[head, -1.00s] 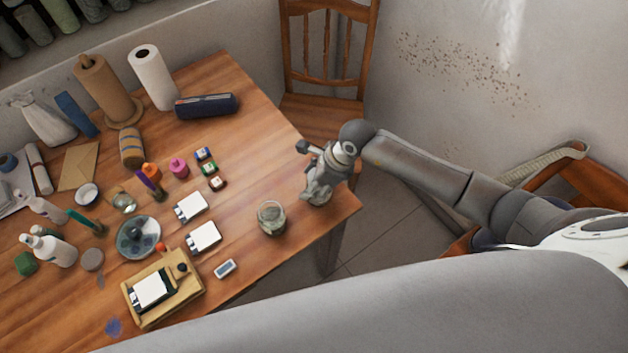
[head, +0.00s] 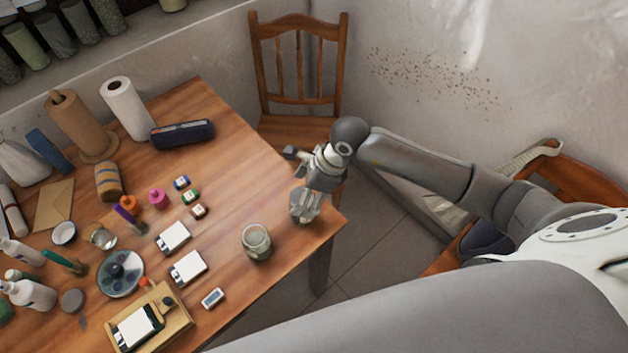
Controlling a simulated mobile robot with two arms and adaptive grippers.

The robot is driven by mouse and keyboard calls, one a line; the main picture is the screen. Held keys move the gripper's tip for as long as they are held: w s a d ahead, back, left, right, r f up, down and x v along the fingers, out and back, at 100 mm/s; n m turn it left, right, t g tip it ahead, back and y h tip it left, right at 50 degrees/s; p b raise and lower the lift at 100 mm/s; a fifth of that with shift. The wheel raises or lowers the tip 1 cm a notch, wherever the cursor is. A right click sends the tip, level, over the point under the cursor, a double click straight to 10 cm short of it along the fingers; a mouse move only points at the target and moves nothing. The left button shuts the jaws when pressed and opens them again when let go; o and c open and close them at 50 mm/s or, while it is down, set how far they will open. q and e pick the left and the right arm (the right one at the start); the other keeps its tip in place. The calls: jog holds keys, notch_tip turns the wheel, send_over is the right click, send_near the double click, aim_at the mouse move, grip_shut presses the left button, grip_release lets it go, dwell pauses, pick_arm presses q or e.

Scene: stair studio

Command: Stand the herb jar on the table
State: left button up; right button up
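A greenish glass jar (head: 256,243), which I take to be the herb jar, stands upright on the wooden table (head: 245,185) near its front right edge. It is clear of other objects, and no gripper touches it. My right gripper (head: 304,212) is up and to the right of the jar, over the right corner of the table. My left gripper is out of view.
White cards (head: 188,268) and a small white-and-blue block (head: 213,298) lie left of the jar. Small paint pots (head: 190,196) and a dark case (head: 182,134) are farther back. A wooden chair (head: 300,120) stands behind the table. The tabletop between pots and right edge is clear.

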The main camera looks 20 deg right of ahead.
jog(key=v, duration=0.6)
jog(key=shift+r+b, duration=0.25)
jog(key=shift+b, duration=0.2)
